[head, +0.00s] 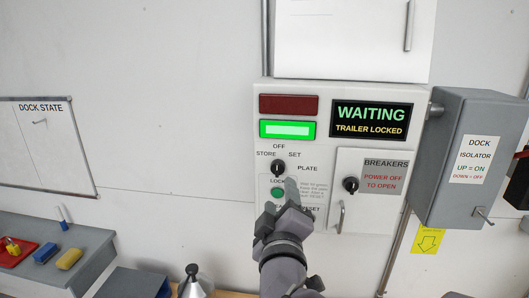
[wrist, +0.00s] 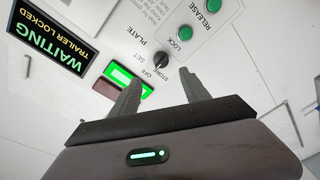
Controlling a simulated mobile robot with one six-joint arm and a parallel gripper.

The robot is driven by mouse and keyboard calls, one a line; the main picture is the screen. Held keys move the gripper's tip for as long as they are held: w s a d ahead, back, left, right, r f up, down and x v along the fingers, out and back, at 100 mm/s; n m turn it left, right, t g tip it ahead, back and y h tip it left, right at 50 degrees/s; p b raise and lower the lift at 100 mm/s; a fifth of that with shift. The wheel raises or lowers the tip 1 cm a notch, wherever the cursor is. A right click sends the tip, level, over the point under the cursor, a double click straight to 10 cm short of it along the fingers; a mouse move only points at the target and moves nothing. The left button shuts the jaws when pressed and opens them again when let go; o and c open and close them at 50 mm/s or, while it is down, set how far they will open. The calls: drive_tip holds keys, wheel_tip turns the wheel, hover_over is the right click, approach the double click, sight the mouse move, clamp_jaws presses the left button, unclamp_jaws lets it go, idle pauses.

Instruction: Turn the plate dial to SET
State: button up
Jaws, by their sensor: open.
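The plate dial (head: 278,168) is a small black round knob on the white control panel (head: 245,120), with STORE, OFF and SET printed around it and PLATE to its right. Its pointer is too small to read surely. In the wrist view the dial (wrist: 161,60) shows just beyond the gap between my fingertips, uncovered. My gripper (head: 281,196) is in front of the panel, just below the dial in the head view, and covers part of the lock button plate. In the wrist view my gripper (wrist: 160,75) is open and empty, with the fingers apart.
A display (head: 371,120) reads WAITING, TRAILER LOCKED. A green lamp (head: 287,129) is lit below a dark red one (head: 288,104). A breakers door (head: 370,190) with a knob and a grey isolator box (head: 470,155) stand to the right. A bench (head: 85,255) is at lower left.

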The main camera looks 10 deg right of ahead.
sight(277, 171)
drive_tip(key=x, duration=0.3)
drive_tip(key=p+x, duration=0.1)
drive_tip(key=x, duration=0.7)
drive_tip(key=shift+a+p, duration=0.25)
drive_tip(key=shift+p, duration=0.1)
drive_tip(key=shift+c, duration=0.2)
clamp_jaws()
